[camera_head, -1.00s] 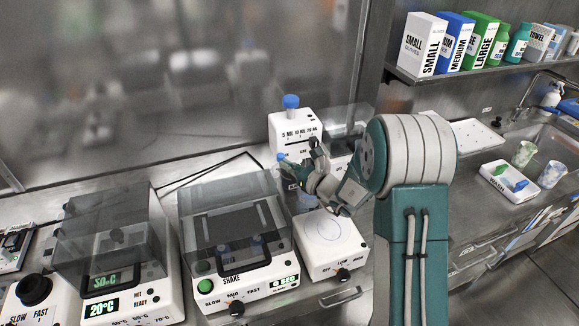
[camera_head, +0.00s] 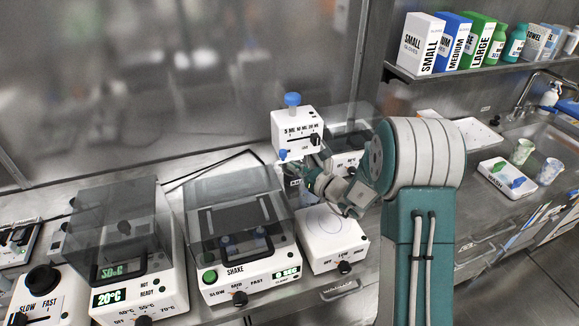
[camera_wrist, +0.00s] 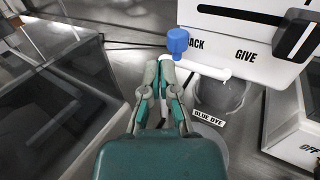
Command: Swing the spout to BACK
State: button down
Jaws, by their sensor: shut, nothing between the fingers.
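The dispenser (camera_head: 297,128) is a white box with a blue cap on top and ML marks on its front. Below its front, the white spout (camera_wrist: 205,68) runs crosswise in the wrist view, with a blue knob (camera_wrist: 178,42) upright at its left end. The knob also shows small in the head view (camera_head: 283,155). The knob covers the first letter of BACK; GIVE is printed to the right. My gripper (camera_wrist: 160,62) is shut and empty, its tips just left of and below the knob. I cannot tell whether they touch it.
A clear vessel (camera_wrist: 222,97) labelled BLUE DYE stands under the spout. A white plate device (camera_head: 331,237) is in front, the lidded shaker (camera_head: 240,235) to the left. A dark slider (camera_wrist: 297,38) sticks out of the dispenser's front.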

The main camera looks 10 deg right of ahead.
jog(key=s+d, duration=0.1)
jog(key=s, duration=0.2)
jog(key=s+d, duration=0.1)
jog(key=s, duration=0.2)
jog(key=s+d, duration=0.2)
jog(key=s, duration=0.1)
jog(key=shift+d, duration=0.1)
jog(key=shift+s+f, duration=0.1)
jog(key=shift+s, duration=0.4)
jog(key=shift+s, duration=0.1)
